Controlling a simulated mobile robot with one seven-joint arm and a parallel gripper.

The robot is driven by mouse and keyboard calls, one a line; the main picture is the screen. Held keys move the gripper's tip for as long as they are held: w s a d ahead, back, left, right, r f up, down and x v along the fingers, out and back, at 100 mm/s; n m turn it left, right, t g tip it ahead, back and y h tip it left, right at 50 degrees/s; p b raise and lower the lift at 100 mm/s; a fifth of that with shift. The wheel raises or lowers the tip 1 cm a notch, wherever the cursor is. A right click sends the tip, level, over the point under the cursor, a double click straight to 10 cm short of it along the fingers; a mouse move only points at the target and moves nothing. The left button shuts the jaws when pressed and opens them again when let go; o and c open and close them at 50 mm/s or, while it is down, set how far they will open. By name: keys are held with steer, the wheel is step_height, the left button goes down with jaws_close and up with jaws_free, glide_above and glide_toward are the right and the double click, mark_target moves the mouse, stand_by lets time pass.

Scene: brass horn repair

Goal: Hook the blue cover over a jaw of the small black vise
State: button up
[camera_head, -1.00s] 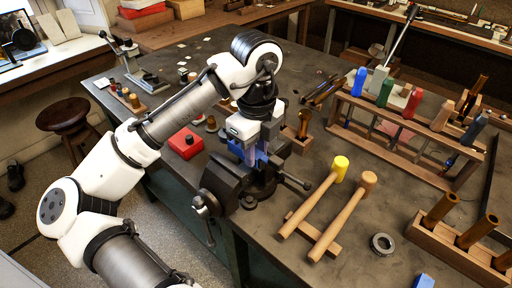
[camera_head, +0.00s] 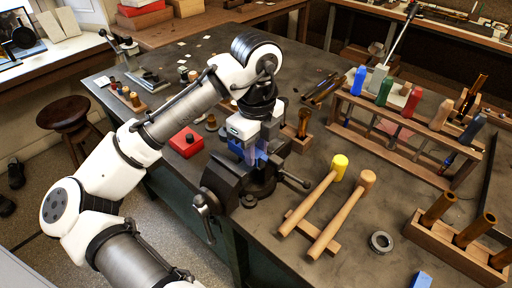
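The small black vise (camera_head: 228,178) is at the near left edge of the dark workbench. My gripper (camera_head: 256,158) points down right over the vise, at its jaws. A blue piece, seemingly the blue cover (camera_head: 237,147), shows between and beside the fingers at the jaws. The gripper and vise partly hide it, so I cannot tell whether it sits over a jaw. The fingertips are too small and covered to show whether they are closed on it.
Two mallets (camera_head: 340,163) lie right of the vise, with a metal ring (camera_head: 381,242) and a blue block (camera_head: 422,280) nearby. A wooden tool rack (camera_head: 400,125) stands behind them. A red box (camera_head: 186,142) is left of the vise. The bench between has free room.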

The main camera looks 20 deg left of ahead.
steer(key=o, duration=1.1)
step_height(320, 180, up, 14)
steer(key=shift+f+b, duration=0.1)
steer(key=shift+b, duration=0.25)
